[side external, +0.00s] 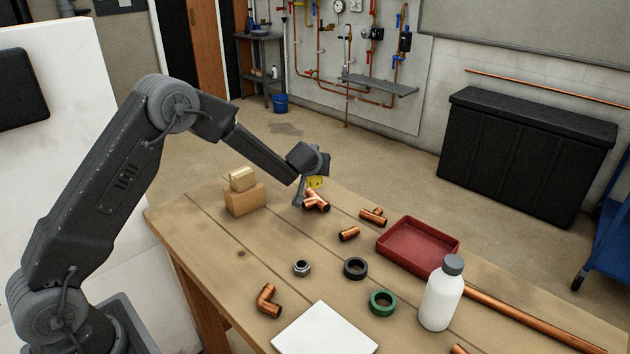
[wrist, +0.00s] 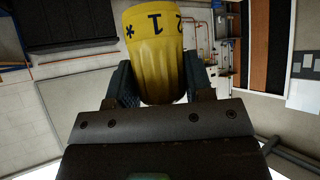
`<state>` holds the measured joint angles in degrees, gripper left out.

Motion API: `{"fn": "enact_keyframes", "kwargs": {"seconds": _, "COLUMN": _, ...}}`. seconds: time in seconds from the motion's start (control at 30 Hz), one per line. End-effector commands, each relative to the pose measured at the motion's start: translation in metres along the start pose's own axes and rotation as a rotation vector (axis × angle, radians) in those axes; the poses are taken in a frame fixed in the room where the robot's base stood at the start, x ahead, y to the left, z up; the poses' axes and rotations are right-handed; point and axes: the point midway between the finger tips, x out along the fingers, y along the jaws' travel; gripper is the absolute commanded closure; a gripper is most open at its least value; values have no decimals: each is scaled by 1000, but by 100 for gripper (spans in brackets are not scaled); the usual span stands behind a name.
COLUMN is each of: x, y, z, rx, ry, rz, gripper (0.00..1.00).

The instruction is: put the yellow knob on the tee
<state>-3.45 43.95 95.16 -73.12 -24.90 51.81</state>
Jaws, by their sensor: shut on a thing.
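The yellow knob (side external: 315,182) is between the fingers of my gripper (side external: 309,190). In the wrist view the yellow knob (wrist: 155,45), with black numerals and a star mark, fills the space between both jaws (wrist: 160,88). A copper tee (side external: 316,201) shows just below the knob in the side view. I cannot tell whether the knob touches it. The tee does not show in the wrist view. Another branched copper fitting (side external: 373,216) lies further right on the table.
Two cardboard boxes (side external: 244,198) stand left of my gripper. A short copper piece (side external: 349,233), a nut (side external: 301,268), a black ring (side external: 355,268), a green ring (side external: 382,303), a copper elbow (side external: 267,301), a red tray (side external: 408,235) and a white bottle (side external: 440,296) lie or stand around the wooden table (side external: 215,250).

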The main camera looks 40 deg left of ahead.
Motion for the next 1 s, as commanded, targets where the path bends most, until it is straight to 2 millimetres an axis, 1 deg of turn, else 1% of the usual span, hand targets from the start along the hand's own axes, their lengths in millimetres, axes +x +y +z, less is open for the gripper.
{"fn": "enact_keyframes", "kwargs": {"seconds": 0.07, "x": 2, "y": 3, "z": 3, "rx": 0, "ry": 0, "rz": -1, "gripper": 83}}
{"fn": "enact_keyframes", "kwargs": {"seconds": 0.23, "x": 17, "y": 2, "z": 22, "rx": 2, "ry": -2, "rz": -3, "gripper": 83}}
{"fn": "enact_keyframes", "kwargs": {"seconds": 0.33, "x": 24, "y": 2, "z": 30, "rx": 1, "ry": 0, "rz": -1, "gripper": 83}}
{"fn": "enact_keyframes", "kwargs": {"seconds": 0.77, "x": 27, "y": 2, "z": 35, "rx": 0, "ry": 2, "rz": 0, "gripper": 83}}
{"fn": "enact_keyframes", "kwargs": {"seconds": 0.8, "x": 27, "y": 2, "z": 35, "rx": 0, "ry": 1, "rz": 0, "gripper": 51}}
{"fn": "enact_keyframes", "kwargs": {"seconds": 1.0, "x": 27, "y": 2, "z": 35, "rx": 0, "ry": 1, "rz": 0, "gripper": 32}}
